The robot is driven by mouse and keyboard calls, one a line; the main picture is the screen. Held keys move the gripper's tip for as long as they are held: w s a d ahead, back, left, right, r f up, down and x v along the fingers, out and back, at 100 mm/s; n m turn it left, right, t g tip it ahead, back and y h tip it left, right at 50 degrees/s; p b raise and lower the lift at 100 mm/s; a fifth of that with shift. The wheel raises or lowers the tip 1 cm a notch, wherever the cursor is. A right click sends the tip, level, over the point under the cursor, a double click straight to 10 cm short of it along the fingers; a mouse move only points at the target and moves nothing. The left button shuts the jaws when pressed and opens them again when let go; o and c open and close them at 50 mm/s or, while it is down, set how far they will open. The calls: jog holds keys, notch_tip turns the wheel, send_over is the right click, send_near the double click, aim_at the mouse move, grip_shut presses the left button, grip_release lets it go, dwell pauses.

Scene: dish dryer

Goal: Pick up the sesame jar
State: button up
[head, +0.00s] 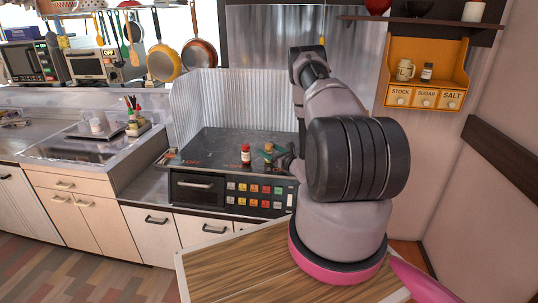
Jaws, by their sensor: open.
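My arm hides part of the gripper. A small green and tan thing (269,148) shows at the gripper's left side; I cannot tell what it is or whether they touch. A dark-lidded jar (427,72) stands on the orange wall shelf, its label also unreadable.
The cooktop (215,145) is mostly clear left of the red jar, with a corrugated metal guard behind. The orange shelf (440,52) also holds a pale mug (405,70). Pans (199,55) hang at upper left. A wooden counter (235,270) lies in front.

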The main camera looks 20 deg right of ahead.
jog(key=x, duration=0.3)
jog(key=shift+w+f, duration=0.2)
jog(key=shift+w, duration=0.15)
grip_shut()
jog(key=shift+r, duration=0.1)
